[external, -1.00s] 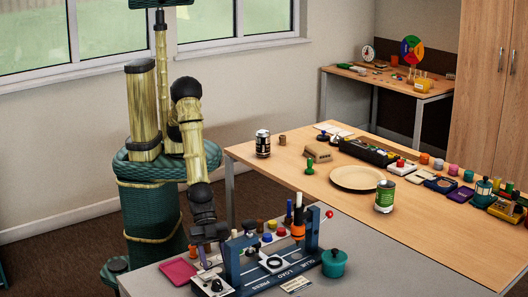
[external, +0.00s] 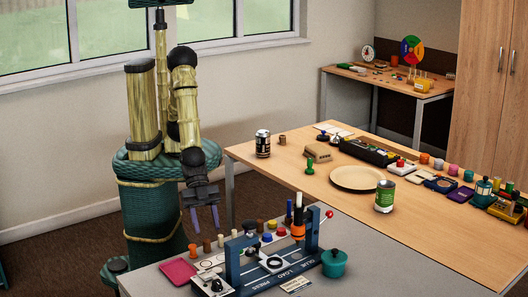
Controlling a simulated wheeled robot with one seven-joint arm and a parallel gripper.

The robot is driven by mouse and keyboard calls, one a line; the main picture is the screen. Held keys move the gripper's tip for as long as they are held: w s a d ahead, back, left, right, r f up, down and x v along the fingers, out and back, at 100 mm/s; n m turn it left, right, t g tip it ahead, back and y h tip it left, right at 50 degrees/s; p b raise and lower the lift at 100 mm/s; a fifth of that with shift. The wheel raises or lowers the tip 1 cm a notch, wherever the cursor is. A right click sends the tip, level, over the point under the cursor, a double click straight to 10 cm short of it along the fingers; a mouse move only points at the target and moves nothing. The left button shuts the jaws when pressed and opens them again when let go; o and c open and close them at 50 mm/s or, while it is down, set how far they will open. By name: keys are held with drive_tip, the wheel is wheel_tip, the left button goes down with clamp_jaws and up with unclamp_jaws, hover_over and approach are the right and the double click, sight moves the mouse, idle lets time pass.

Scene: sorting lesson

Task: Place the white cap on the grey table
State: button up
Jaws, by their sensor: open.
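The grey table (external: 150,284) stands in the foreground. My gripper (external: 205,226) is open with its two purple fingers pointing down, apart and empty. It hangs above the left back part of the grey table, clear of the surface. I cannot pick out the white cap for sure. Small pegs and coloured caps stand in a row behind the press.
A wooden table (external: 440,237) adjoins behind, bearing many items.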

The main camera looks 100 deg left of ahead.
idle(0.6)
drive_tip(key=w+a+n+y, duration=0.1)
drive_tip(key=w+a, duration=0.2)
drive_tip(key=a, duration=0.1)
drive_tip(key=w+a+r+n, duration=0.1)
drive_tip(key=w+a, duration=0.2)
drive_tip(key=a, duration=0.1)
drive_tip(key=w+a+r+n+t+y, duration=0.1)
drive_tip(key=w+a, duration=0.3)
drive_tip(key=shift+a+y, duration=0.25)
drive_tip(key=shift+y, duration=0.05)
drive_tip(key=w+a+r+n+y, duration=0.2)
drive_tip(key=w+a+n, duration=0.15)
drive_tip(key=a, duration=1.05)
drive_tip(key=s+a+n+g+y, duration=0.1)
drive_tip(key=s+a+n, duration=0.2)
drive_tip(key=a, duration=0.9)
drive_tip(key=s+a+r+n+g+y, duration=0.1)
drive_tip(key=s+a+n+y, duration=0.1)
drive_tip(key=a, duration=1)
drive_tip(key=shift+s+r+n, duration=0.3)
drive_tip(key=shift+s+n, duration=0.25)
drive_tip(key=shift+s, duration=0.1)
